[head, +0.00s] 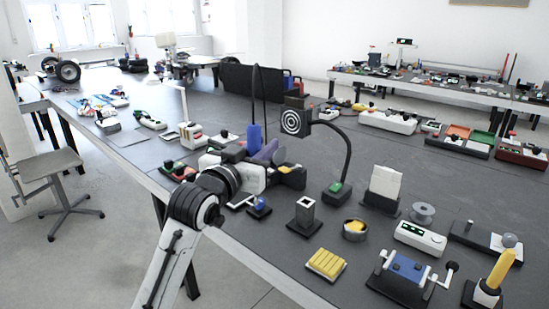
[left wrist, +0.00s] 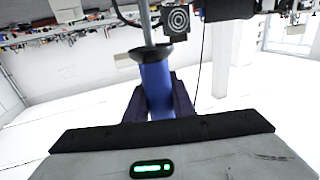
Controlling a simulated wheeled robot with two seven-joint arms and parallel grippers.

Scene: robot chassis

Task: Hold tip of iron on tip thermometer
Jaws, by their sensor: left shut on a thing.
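My left gripper (head: 262,152) is shut on the blue handle of the iron (head: 253,136), above the left part of the dark bench. In the left wrist view the blue handle (left wrist: 157,88) stands between the fingers, with a black collar and a thin metal shaft beyond it. The shaft's far end is cut off at the top of that view. A white box with a green display (head: 420,238) lies on the bench at front right and looks like the tip thermometer. The iron is well apart from it. My right gripper is not in view.
A fume extractor on a black gooseneck (head: 346,150) stands just right of my left gripper. A square holder (head: 304,214), a round tin (head: 355,229), a yellow sponge (head: 326,263), a spool (head: 423,212) and a blue vise (head: 406,268) crowd the front.

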